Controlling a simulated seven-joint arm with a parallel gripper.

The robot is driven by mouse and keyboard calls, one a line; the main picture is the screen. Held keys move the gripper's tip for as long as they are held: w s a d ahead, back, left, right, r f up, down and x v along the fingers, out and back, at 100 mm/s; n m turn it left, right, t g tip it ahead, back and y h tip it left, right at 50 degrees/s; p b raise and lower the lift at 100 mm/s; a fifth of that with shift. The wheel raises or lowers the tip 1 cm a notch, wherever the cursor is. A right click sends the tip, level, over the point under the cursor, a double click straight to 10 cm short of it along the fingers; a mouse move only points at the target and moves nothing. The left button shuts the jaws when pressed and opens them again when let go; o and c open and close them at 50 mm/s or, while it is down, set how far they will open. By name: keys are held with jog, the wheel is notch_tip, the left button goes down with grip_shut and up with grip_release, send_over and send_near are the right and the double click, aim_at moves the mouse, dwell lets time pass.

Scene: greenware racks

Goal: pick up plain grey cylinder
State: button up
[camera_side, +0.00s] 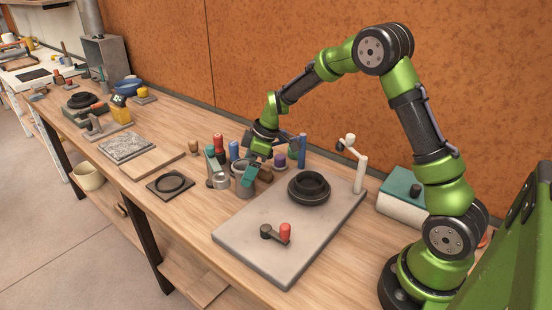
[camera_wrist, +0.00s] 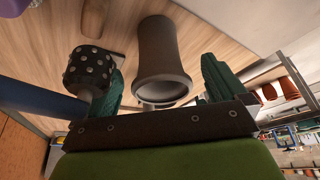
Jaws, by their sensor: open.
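The plain grey cylinder (camera_wrist: 164,50) shows in the wrist view as a dark grey, flared, hollow piece. It lies between the two green ribbed fingers of my gripper (camera_wrist: 163,68), with visible room on both sides. In the side view the grey cylinder (camera_side: 238,184) stands in a cluster of small items, partly hidden by my gripper (camera_side: 250,177). My gripper is open and reaches down at the cylinder. I cannot tell whether either finger touches it.
A black, silver-studded piece (camera_wrist: 88,70) sits close beside the left finger. Red (camera_side: 219,146) and blue (camera_side: 234,150) cylinders crowd behind. A grey slab (camera_side: 255,238) bears a black ring (camera_side: 309,187) and a red-knobbed piece (camera_side: 285,231). A dark square plate (camera_side: 156,190) lies left.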

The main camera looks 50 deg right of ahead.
jog(key=x, duration=0.4)
jog(key=c, duration=1.2)
jog(key=shift+o, duration=0.2)
jog(key=shift+w+r, duration=0.1)
